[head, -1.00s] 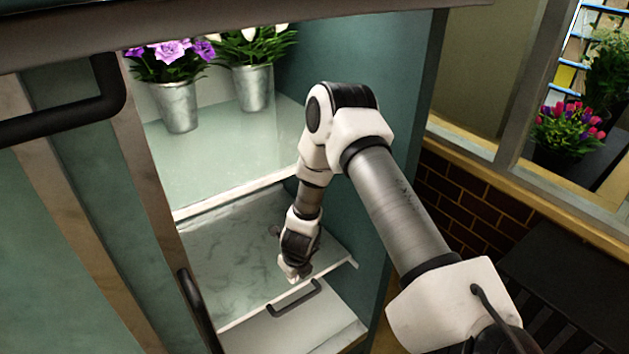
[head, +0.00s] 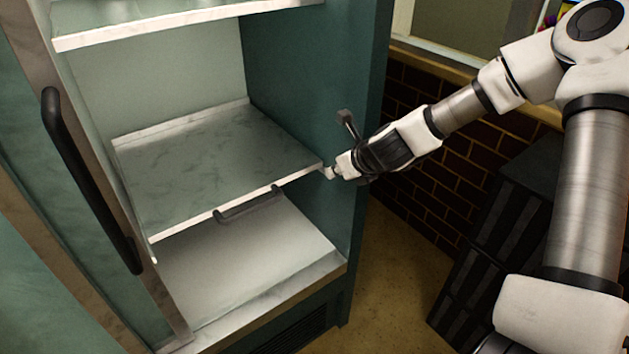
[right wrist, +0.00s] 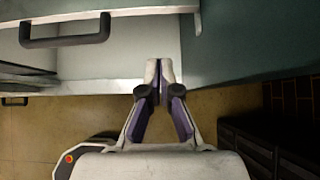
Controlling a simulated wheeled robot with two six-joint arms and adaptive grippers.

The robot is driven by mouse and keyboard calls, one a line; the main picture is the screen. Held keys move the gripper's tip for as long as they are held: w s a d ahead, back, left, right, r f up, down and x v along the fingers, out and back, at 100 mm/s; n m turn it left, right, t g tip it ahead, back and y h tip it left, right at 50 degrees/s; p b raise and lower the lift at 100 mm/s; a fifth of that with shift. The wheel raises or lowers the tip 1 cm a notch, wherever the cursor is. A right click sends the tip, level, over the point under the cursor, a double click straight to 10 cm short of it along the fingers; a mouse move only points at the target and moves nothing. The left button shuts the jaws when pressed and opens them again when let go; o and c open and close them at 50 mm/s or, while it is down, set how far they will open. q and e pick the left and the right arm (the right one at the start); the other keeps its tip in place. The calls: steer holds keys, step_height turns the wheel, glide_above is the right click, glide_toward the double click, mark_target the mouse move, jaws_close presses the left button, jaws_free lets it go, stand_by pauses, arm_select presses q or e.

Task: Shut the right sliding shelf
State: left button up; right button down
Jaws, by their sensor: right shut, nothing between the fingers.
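The sliding shelf (head: 205,160) is a grey, marbled board with a pale front edge and a dark bar handle (head: 250,207), inside the open teal cabinet. Its handle also shows at upper left in the right wrist view (right wrist: 65,40). My right gripper (head: 329,172) is shut and empty, at the right end of the shelf's front edge, right of the handle. Its closed fingertips also show in the right wrist view (right wrist: 159,64). Whether they touch the shelf edge I cannot tell. My left gripper is not in view.
A fixed upper shelf (head: 190,25) is above. The cabinet's right wall (head: 300,70) stands beside my right gripper. An open door with a long dark handle (head: 90,180) is at left. Dark crates (head: 510,220) stand at right by the brick wall. Floor between is clear.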

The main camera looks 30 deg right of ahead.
mark_target(302, 166)
steer(key=b+x, duration=0.2)
steer(key=x, duration=0.2)
steer(key=w+r+b+x, duration=0.1)
steer(key=b+x, duration=0.1)
steer(key=x, duration=0.2)
steer(key=w+b+x, duration=0.1)
steer(key=b+x, duration=0.1)
steer(key=x, duration=0.2)
steer(key=shift+s+d+r, duration=0.1)
steer(key=shift+r, duration=0.35)
steer(key=shift+b, duration=0.35)
steer(key=shift+w+f+b, duration=0.15)
steer(key=shift+w+b, duration=0.75)
steer(key=shift+w, duration=0.1)
steer(key=shift+r, duration=0.4)
steer(key=shift+w, duration=0.1)
